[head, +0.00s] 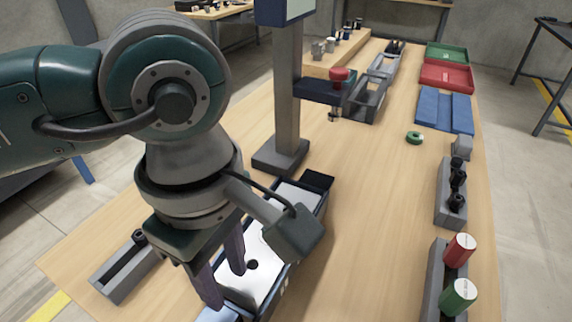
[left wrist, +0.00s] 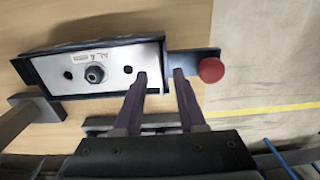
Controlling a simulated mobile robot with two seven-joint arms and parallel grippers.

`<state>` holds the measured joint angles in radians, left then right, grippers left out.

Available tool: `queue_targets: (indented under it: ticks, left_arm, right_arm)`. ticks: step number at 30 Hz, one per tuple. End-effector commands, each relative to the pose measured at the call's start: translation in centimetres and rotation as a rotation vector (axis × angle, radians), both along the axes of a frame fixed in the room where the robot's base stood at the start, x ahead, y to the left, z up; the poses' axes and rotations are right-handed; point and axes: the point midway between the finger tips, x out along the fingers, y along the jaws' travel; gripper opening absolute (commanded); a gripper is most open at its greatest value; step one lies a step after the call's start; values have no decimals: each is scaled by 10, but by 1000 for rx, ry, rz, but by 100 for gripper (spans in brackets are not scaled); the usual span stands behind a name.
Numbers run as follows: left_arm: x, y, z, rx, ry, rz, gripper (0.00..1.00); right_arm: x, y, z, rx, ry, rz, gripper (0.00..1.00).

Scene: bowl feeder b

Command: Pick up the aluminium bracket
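A bright silver metal plate (head: 266,246) with a dark round knob or bolt in its middle sits in a dark-walled box (head: 322,199) at the front of the table. The plate also shows in the left wrist view (left wrist: 112,69), with a dark hole on either side of the knob and a small label. I cannot tell if it is the aluminium bracket. My left gripper (head: 224,280) points down over the plate's near side, its fingers apart. In the left wrist view the fingertips (left wrist: 160,75) are near the plate's right end with nothing held between them. My right gripper is out of view.
A grey post (head: 286,100) stands just behind the box. A red knob (left wrist: 211,70) is right of the plate. A grey holder (head: 125,274) lies to the left. Red (head: 460,248) and green (head: 459,296) cylinders stand at the right.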

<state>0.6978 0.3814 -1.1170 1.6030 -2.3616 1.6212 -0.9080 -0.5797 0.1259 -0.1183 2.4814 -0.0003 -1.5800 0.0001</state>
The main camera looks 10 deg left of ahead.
Motion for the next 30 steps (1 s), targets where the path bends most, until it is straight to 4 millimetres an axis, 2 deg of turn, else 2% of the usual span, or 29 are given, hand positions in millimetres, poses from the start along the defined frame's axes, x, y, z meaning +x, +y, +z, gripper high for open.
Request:
queue_targets:
  ticks: [1, 3, 10, 20, 30]
  left_arm:
    - [0, 0, -15, -1, 0, 0, 40]
    - [0, 0, -19, -1, -1, 0, 40]
    - [1, 0, -17, -2, -2, 0, 39]
    - [1, 0, -17, -2, -2, 0, 2]
    - [1, 0, -17, -2, -2, 0, 0]
  right_arm:
    - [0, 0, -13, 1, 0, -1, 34]
    - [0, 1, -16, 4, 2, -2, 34]
    - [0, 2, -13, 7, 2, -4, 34]
    - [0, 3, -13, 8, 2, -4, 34]
    - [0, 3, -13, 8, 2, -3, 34]
